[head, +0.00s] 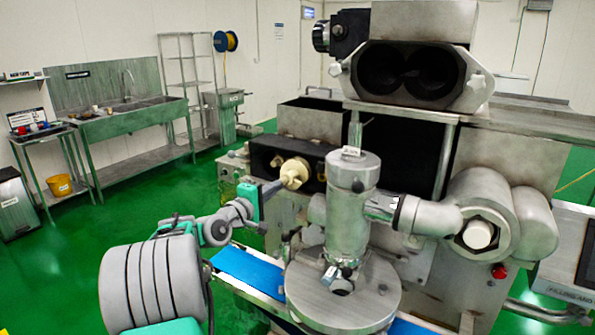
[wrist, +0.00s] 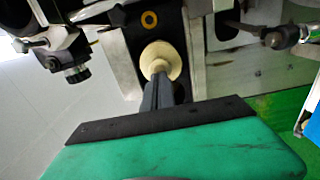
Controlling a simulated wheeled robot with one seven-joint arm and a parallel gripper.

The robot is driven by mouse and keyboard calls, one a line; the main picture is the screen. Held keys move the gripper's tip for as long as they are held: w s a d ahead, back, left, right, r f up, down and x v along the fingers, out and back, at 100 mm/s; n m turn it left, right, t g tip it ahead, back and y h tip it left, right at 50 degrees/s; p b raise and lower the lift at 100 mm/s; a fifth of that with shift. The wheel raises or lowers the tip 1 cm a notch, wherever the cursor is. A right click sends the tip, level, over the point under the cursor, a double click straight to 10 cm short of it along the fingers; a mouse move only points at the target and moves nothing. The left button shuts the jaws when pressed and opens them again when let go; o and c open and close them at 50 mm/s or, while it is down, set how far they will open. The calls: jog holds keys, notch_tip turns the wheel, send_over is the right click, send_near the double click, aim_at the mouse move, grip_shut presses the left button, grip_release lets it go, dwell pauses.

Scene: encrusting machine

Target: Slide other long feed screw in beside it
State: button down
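My gripper (head: 272,188) is at the front of a black housing (head: 262,152) on the machine's left side. Its dark fingers (wrist: 163,88) are close together at the narrow end of a cream, round-flanged piece, apparently the end of a long feed screw (head: 294,172). In the wrist view this cream end (wrist: 160,60) stands at the housing face, and the rest of it is hidden. An orange-yellow ring (wrist: 149,19) marks a spot beside it on the black face. I cannot make out the other screw for certain.
The upright steel cylinder (head: 352,205) stands just right of my gripper, above a round steel plate (head: 345,295). A blue conveyor belt (head: 250,272) runs below. The twin-bore head (head: 408,72) is higher up.

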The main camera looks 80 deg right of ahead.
aim_at(293, 174)
jog(key=shift+p+x, duration=1.2)
jog(key=shift+x, duration=4.05)
jog(key=shift+a, duration=0.1)
jog(key=b+v, duration=0.3)
jog(key=v, duration=0.7)
jog(key=shift+b, duration=0.35)
